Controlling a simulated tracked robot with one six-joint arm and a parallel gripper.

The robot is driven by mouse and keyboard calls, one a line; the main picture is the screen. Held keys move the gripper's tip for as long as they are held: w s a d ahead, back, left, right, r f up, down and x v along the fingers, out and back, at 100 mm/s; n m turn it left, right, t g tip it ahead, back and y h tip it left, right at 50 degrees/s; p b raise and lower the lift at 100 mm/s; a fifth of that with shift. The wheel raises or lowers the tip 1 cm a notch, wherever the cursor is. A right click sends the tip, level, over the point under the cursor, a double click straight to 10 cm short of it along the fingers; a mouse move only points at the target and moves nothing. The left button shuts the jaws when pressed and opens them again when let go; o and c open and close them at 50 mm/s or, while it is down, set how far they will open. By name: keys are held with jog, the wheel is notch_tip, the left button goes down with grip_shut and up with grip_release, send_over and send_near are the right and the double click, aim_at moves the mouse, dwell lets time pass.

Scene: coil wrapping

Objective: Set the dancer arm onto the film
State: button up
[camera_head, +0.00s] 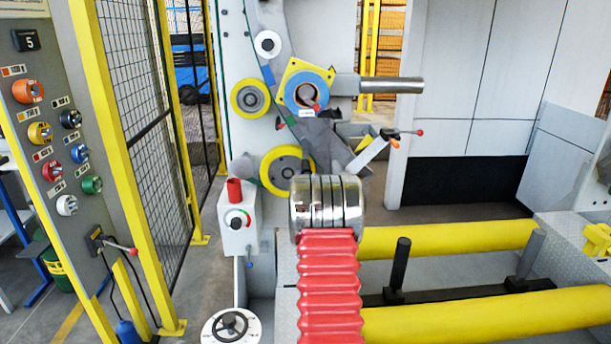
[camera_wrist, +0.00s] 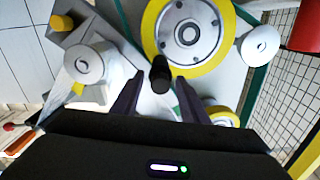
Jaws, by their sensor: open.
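In the wrist view my gripper (camera_wrist: 158,95) is open, its two dark fingers pointing at the wrapping machine. A short black knob (camera_wrist: 160,75) stands between the fingers, in front of a yellow-rimmed wheel (camera_wrist: 188,30). I cannot tell whether either finger touches it, or for sure whether it belongs to the dancer arm. In the head view the yellow-rimmed wheel (camera_head: 287,168) sits just above my chrome wrist, which hides the fingers and knob. A blue-rimmed roll (camera_head: 308,90) on a yellow plate is above it. I cannot make out the film clearly.
A control post with a red cap (camera_head: 234,190) stands left of my wrist. Yellow cylinders (camera_head: 450,240) lie lower right.

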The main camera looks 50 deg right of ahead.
aim_at(307, 160)
jog(key=shift+x, duration=1.85)
grip_shut()
